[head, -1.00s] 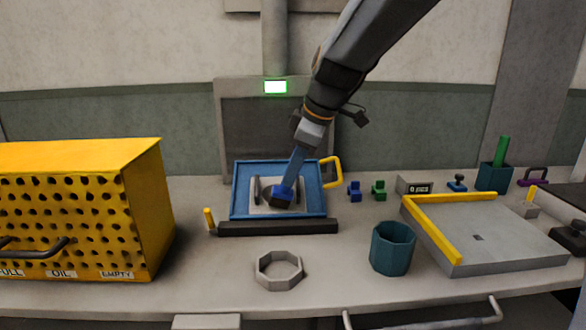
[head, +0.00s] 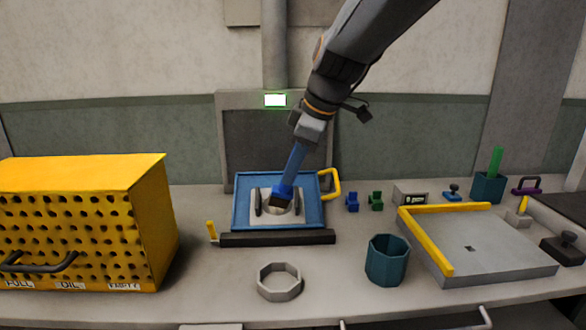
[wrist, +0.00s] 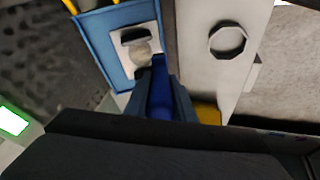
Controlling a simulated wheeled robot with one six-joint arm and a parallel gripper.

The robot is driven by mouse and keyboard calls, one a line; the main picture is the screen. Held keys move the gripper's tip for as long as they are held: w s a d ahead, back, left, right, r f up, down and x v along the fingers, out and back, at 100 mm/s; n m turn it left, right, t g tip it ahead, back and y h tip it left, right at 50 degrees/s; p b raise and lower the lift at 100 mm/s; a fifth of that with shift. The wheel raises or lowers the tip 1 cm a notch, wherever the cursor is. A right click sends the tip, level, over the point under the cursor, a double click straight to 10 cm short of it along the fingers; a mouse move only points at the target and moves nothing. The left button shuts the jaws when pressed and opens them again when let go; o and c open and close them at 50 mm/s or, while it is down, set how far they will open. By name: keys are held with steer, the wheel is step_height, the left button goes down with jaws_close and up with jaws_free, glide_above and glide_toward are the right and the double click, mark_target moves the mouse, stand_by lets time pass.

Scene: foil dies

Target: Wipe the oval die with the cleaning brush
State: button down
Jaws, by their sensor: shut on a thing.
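My gripper (head: 309,133) is shut on the handle of the blue cleaning brush (head: 293,165), which tilts down to the left. The brush's dark bristle end (head: 281,200) is over the die at the blue frame's middle; I cannot tell whether it touches. The die shows as a pale rounded face (head: 270,209) on a light plate between two dark bars, partly hidden by the brush. It also shows in the wrist view (wrist: 141,50), beside the brush tip. The blue frame (head: 237,205) stands tilted on the bench.
A black bar (head: 277,238) lies before the frame, and a yellow handle (head: 333,184) juts from its right. A yellow perforated box (head: 150,220) fills the left.

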mark_target(292, 189)
steer(key=shift+s+r+p, duration=0.4)
steer(key=shift+r+p, duration=0.1)
steer(key=shift+r, duration=0.2)
steer(key=shift+s+r+p, duration=0.35)
steer(key=shift+r+p, duration=0.1)
steer(key=shift+r, duration=0.2)
steer(key=shift+f, duration=0.1)
steer(key=shift+w+f, duration=0.1)
steer(key=shift+f, duration=0.05)
steer(key=shift+w+f+b, duration=0.65)
steer(key=shift+f+b, duration=0.25)
steer(key=shift+f, duration=0.2)
steer(key=shift+w+f+b, duration=0.6)
steer(key=shift+f+b, duration=0.25)
steer(key=shift+f, duration=0.25)
steer(key=shift+w+f+b, duration=0.65)
steer(key=shift+f+b, duration=0.25)
steer(key=shift+f, duration=0.2)
steer(key=shift+w+f+b, duration=0.25)
steer(key=shift+f+b, duration=0.1)
steer(key=shift+f, duration=0.15)
